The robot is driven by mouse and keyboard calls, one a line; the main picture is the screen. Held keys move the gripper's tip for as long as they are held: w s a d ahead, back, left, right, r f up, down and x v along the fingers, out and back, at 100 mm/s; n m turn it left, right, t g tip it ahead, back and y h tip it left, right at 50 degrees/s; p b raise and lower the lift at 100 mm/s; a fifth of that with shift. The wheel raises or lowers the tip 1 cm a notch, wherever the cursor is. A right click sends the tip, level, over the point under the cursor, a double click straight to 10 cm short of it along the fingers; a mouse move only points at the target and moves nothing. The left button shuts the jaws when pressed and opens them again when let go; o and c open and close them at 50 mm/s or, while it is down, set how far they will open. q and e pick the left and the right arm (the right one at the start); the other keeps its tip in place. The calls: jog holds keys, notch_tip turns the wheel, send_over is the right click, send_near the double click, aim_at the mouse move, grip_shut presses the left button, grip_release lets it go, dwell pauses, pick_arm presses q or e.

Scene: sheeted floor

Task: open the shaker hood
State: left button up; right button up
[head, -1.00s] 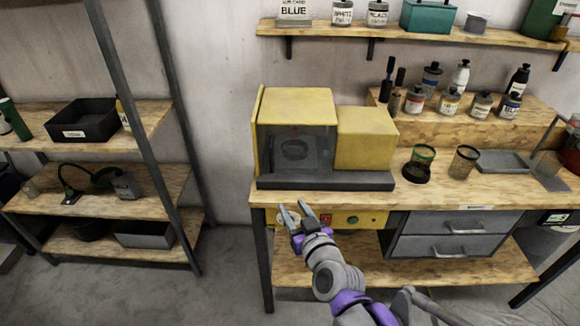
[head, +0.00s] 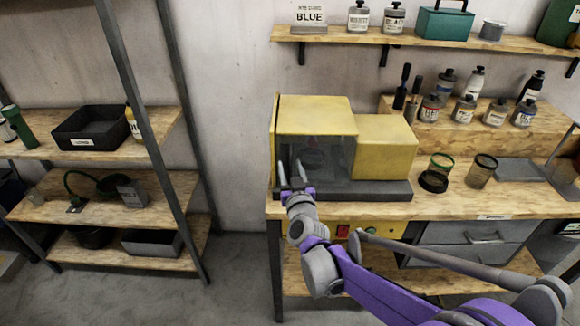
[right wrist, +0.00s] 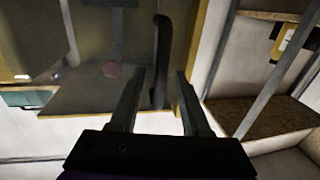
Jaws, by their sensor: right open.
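The shaker is a yellow box with a grey base (head: 392,189) on the wooden bench. Its clear, smoky hood (head: 338,160) is closed over the left part, and a round shape shows dimly behind it. My right gripper (head: 291,168) is open and empty in front of the hood's left edge. In the right wrist view the gripper (right wrist: 160,74) has its fingers spread on either side of a dark upright handle (right wrist: 163,45) by the hood's yellow edge. Whether the fingers touch the handle I cannot tell. My left gripper is out of view.
Two open cans (head: 481,172) and a grey tray (head: 520,170) stand right of the shaker. Several bottles are on the wooden riser (head: 460,133) behind. A shelf rack (head: 150,190) stands left, with a clear floor gap before the bench.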

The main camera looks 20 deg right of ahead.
jog(key=shift+w, duration=0.15)
jog(key=shift+c, duration=0.2)
grip_shut()
dwell(1.2)
